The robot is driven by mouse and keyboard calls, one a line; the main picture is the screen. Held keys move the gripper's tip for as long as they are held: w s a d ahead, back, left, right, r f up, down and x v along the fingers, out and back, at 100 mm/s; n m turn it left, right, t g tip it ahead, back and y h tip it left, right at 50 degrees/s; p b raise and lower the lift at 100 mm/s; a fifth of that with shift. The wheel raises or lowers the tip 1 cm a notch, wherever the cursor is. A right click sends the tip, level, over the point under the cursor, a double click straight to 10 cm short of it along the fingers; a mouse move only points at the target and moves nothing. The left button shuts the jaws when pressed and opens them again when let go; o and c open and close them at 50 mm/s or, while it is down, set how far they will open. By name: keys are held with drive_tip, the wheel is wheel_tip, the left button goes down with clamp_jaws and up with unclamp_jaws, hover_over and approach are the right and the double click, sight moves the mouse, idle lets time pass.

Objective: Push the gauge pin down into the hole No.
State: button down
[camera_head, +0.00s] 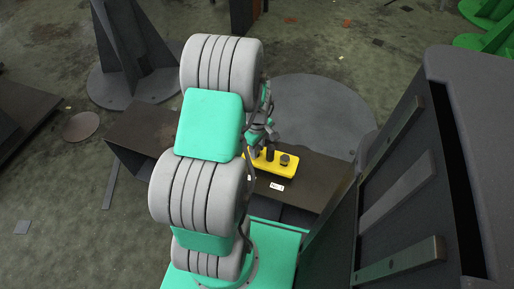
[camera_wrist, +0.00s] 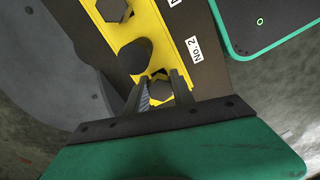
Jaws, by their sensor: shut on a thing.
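The yellow block (camera_head: 262,166) lies on a dark bench, and it fills the upper middle of the wrist view (camera_wrist: 178,28). My gripper (camera_wrist: 160,78) is over one end of the block, its two fingers shut on a dark hex-headed gauge pin (camera_wrist: 160,92). The pin is seen from above, so how deep it sits in the block cannot be told. A white label reading No. 2 (camera_wrist: 194,48) is on the dark strip beside the block. In the head view my arm partly hides the gripper and the block's left end.
A dark cylinder (camera_wrist: 135,56) stands on the block close to my fingers. Another hex-headed pin (camera_wrist: 112,10) stands farther along the block, also seen in the head view (camera_head: 285,160). The dark bench (camera_head: 318,178) is clear to the right. A tall dark cabinet (camera_head: 440,170) stands at right.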

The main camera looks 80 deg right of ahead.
drive_tip(key=shift+f, duration=0.45)
drive_tip(key=c, duration=1)
unclamp_jaws()
wheel_tip(320, 180, up, 8)
drive_tip(key=shift+f+p, duration=0.1)
drive_tip(key=shift+p, duration=0.9)
